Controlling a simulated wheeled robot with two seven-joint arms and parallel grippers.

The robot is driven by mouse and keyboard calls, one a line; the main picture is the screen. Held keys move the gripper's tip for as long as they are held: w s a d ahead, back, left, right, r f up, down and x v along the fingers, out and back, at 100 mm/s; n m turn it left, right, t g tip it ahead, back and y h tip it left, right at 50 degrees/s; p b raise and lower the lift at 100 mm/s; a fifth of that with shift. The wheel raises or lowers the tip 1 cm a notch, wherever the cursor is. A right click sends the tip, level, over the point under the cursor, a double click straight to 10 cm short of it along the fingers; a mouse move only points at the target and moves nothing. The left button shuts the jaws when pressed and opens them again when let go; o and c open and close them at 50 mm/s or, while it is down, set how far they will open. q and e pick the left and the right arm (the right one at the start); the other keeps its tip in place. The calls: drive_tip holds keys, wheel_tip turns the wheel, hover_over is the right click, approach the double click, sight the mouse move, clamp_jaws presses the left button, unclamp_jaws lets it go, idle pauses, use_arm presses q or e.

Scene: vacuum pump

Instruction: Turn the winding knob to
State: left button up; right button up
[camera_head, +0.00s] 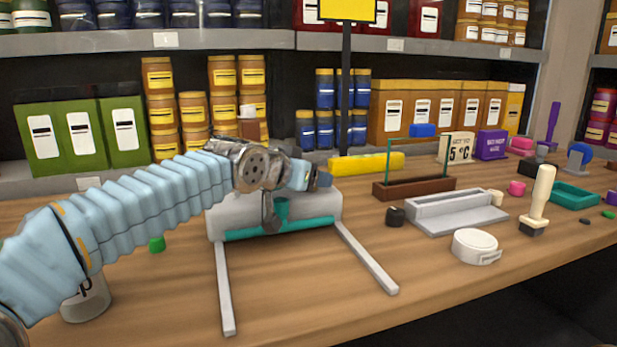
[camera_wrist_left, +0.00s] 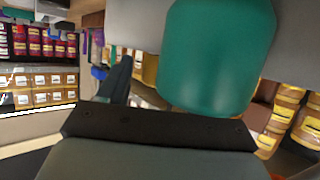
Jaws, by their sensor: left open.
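A grey-white device (camera_head: 225,222) with a teal front strip and two long grey legs stands on the wooden table in the head view. A teal rounded part (camera_head: 283,206) rises from its front, and I cannot tell for sure that it is the winding knob. My left gripper (camera_head: 273,212) is over the device, right beside this teal part. In the left wrist view, a large teal rounded part (camera_wrist_left: 210,55) is close to the camera, beside one dark finger (camera_wrist_left: 118,80). The left gripper is open; the other finger is hidden, and contact cannot be told. My right gripper is out of view.
To the right are a black knob-like piece (camera_head: 395,217), a grey tray-like block (camera_head: 450,213), a white round case (camera_head: 475,246) and a cream-handled stamp (camera_head: 540,200). A yellow bar (camera_head: 366,163) lies behind the device. Shelves with jars stand at the back. The front table area is mostly clear.

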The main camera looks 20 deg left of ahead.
use_arm(q)
drive_tip(key=b+v, duration=0.1)
drive_tip(key=v, duration=1.2)
drive_tip(key=shift+s+r+b, duration=0.15)
drive_tip(key=shift+r+b, duration=0.05)
drive_tip(key=shift+b, duration=0.1)
